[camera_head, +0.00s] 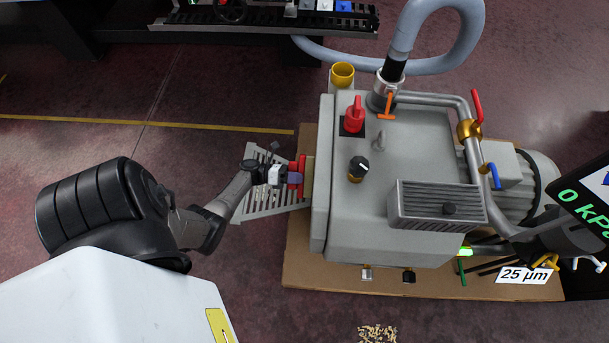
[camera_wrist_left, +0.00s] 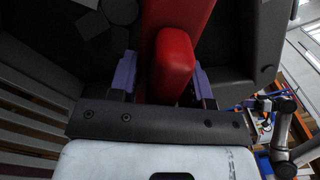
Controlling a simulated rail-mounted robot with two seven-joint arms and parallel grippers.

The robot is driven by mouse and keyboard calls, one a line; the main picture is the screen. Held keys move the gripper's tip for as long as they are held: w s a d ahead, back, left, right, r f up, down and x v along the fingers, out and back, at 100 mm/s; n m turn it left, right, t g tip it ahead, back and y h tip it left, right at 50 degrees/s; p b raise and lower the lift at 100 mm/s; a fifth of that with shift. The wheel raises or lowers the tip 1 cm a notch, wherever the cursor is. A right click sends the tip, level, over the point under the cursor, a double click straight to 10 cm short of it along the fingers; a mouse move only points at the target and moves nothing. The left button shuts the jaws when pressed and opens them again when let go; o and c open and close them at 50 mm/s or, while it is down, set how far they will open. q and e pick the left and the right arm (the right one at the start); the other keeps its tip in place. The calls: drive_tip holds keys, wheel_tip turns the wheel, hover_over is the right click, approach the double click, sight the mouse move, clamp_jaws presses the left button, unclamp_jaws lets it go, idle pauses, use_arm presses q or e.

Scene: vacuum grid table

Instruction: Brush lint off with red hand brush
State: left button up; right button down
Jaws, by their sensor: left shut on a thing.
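My left gripper (camera_head: 283,174), with purple fingers, is shut on the red hand brush (camera_head: 298,172) at the left side of a grey pump housing. The brush's tan bristle side (camera_head: 309,178) faces the housing and seems to be against it; exact contact is hard to tell. In the left wrist view the red brush handle (camera_wrist_left: 174,65) sits between the purple fingers. A slatted grey grille (camera_head: 268,207) lies below and behind the gripper, and its slats show at the left of the wrist view (camera_wrist_left: 30,115). A small grey bit (camera_head: 275,145) near the grille may be lint; I cannot tell.
The grey pump housing (camera_head: 400,225) stands on a brown board (camera_head: 330,278), with a red knob (camera_head: 354,115), pipes and a hose (camera_head: 432,66) around it. A small pile of tan bits (camera_head: 377,333) lies on the floor at the bottom. Floor at the left is clear.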

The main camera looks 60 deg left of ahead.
use_arm(q)
drive_tip(key=shift+s+a, duration=0.15)
drive_tip(key=shift+s, duration=0.05)
drive_tip(key=shift+s+a, duration=0.1)
drive_tip(key=v, duration=0.2)
drive_tip(key=shift+s+a, duration=0.2)
drive_tip(key=shift+s, duration=0.1)
idle(0.9)
